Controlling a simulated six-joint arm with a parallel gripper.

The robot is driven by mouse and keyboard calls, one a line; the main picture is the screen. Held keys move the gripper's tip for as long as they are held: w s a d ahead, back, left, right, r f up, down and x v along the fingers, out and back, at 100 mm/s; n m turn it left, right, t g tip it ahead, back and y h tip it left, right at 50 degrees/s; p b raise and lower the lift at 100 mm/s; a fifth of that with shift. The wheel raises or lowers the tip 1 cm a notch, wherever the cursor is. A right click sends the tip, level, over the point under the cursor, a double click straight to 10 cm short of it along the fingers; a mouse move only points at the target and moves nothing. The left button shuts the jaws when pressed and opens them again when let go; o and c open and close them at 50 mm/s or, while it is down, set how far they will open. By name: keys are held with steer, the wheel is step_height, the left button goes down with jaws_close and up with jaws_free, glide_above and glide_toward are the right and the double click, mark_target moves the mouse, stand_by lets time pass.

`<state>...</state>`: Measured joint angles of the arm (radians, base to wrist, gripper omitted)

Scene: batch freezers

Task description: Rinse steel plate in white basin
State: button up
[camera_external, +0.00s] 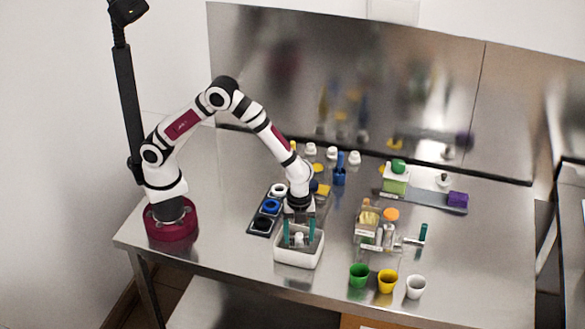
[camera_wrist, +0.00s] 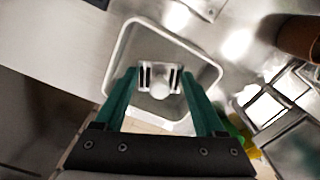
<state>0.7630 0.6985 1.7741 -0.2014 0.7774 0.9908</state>
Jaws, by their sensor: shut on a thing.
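The white basin (camera_external: 298,257) stands near the front edge of the table, and its rim also shows in the wrist view (camera_wrist: 212,72). My gripper (camera_external: 299,243) points down into it with its two teal fingers. In the wrist view my gripper (camera_wrist: 160,78) is shut on the steel plate (camera_wrist: 147,76), a small grey metal piece with a pale round knob facing the camera. The plate is within the basin's outline. I cannot tell whether it touches the basin floor, and I see no clear water surface.
A black tray with round holders (camera_external: 265,217) lies left of the basin. Green (camera_external: 359,275), yellow (camera_external: 387,281) and white (camera_external: 416,287) cups stand at the front right. A clear rack with bottles (camera_external: 380,235) is behind them. Several small bottles stand at the back. The table's left part is clear.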

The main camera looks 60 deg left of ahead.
mark_target(299, 235)
steer(key=shift+r, duration=2.55)
steer(key=shift+r, duration=2)
steer(key=w+a+r+n, duration=0.1)
steer(key=a+r+n, duration=0.4)
steer(key=a+n, duration=0.2)
steer(key=w+a+r+n, duration=0.2)
steer(key=a+r+n, duration=0.3)
steer(key=a+n, duration=0.3)
steer(key=w+a+r+n, duration=0.1)
steer(key=a+r+n, duration=0.4)
steer(key=a, duration=0.8)
steer(key=shift+w+a+r+n, duration=0.15)
steer(key=shift+w+a+n, duration=0.15)
steer(key=shift+n, duration=0.9)
